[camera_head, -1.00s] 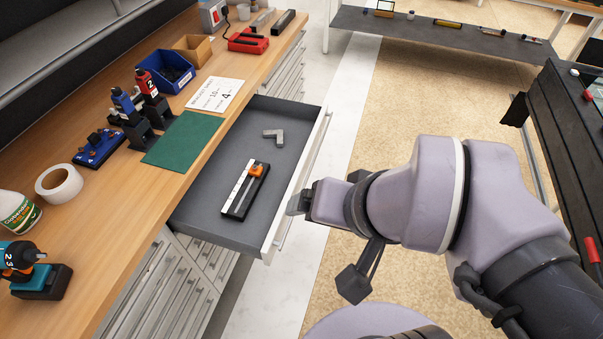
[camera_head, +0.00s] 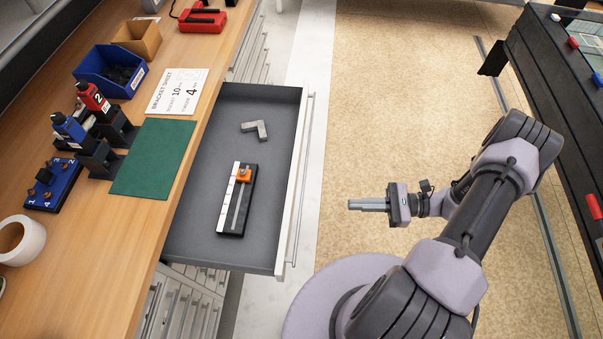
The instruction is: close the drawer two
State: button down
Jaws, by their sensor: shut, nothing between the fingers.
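A grey drawer (camera_head: 200,225) with a white front stands pulled out from under the wooden workbench; no number on it can be read. Its long bar handle (camera_head: 300,185) runs along the front. Inside lie a grey L-shaped bracket (camera_head: 262,128) and a black and white gauge with an orange slider (camera_head: 238,200). My gripper (camera_head: 352,205) is shut and empty, to the right of the drawer front. It points left toward the handle, with a gap between them.
The bench top (camera_head: 125,215) holds a green mat (camera_head: 155,158), a bracket sheet (camera_head: 178,92), a blue bin (camera_head: 108,70) and two numbered drivers in stands. More drawer fronts (camera_head: 180,305) lie below. A black cabinet (camera_head: 560,110) stands at right. Floor between is clear.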

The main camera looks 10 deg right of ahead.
jog(key=w+a+f+b, duration=0.1)
jog(key=w+a, duration=0.1)
jog(key=a, duration=0.4)
jog(key=w+a+m+t+b, duration=0.1)
jog(key=w+a, duration=0.1)
jog(key=a, duration=0.5)
jog(key=shift+a+f+b, duration=0.3)
jog(key=shift+f, duration=0.1)
